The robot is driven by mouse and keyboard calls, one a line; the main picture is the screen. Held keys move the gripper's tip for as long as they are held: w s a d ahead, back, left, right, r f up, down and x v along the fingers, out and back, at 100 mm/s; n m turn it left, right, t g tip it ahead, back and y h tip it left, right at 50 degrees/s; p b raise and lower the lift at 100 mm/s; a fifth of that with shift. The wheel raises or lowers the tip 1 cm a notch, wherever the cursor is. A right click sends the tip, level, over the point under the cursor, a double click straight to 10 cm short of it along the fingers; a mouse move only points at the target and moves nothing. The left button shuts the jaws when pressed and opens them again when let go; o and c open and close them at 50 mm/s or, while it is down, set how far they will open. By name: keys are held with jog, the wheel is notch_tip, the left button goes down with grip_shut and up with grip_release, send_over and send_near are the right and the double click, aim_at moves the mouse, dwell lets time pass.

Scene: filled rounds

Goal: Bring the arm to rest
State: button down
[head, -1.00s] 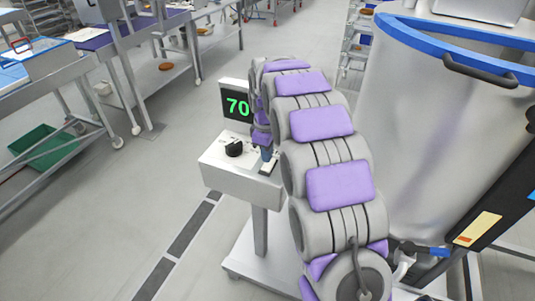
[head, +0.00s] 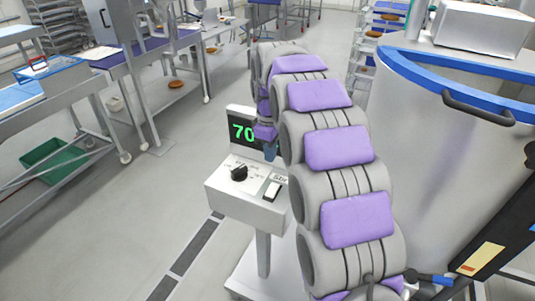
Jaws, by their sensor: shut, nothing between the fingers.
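My arm, grey with purple pads, rises from the bottom of the head view and curves over toward a control box (head: 240,205) on a post. My gripper (head: 270,151) hangs at the arm's far end, pointing down, just above and behind the box's right side. It looks small and is partly hidden by my arm; it is shut and holds nothing. The box carries a black knob (head: 239,173), a light rocker switch (head: 273,190) and a display (head: 243,132) reading a green 70, its right side covered by my arm.
A large steel vat (head: 440,170) with a blue rim stands close on the right of my arm. Steel tables (head: 75,98) line the left, with a green bin (head: 55,163) under them. The grey floor (head: 110,235) between tables and box is clear.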

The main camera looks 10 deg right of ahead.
jog(key=s+d+f+m+g, duration=0.15)
jog(key=s+m, duration=0.35)
jog(key=s, duration=1.6)
jog(key=s+f+m+g, duration=0.1)
jog(key=s+f+m, duration=0.35)
jog(key=s, duration=1.65)
jog(key=w+r+n+t+p, duration=0.1)
jog(key=w+r+n+p, duration=0.4)
jog(key=w, duration=0.4)
jog(key=n+t+p, duration=0.3)
jog(key=n+p, duration=0.9)
jog(key=n, duration=1.1)
send_over(274, 186)
jog(key=s+a, duration=0.1)
jog(key=s, duration=0.1)
jog(key=shift+m+g+h, duration=0.25)
jog(key=shift+h, duration=0.15)
jog(key=f, duration=0.4)
jog(key=w+f, duration=0.1)
jog(key=f, duration=0.3)
jog(key=d+f, duration=0.1)
jog(key=f, duration=0.4)
jog(key=shift+w, duration=0.4)
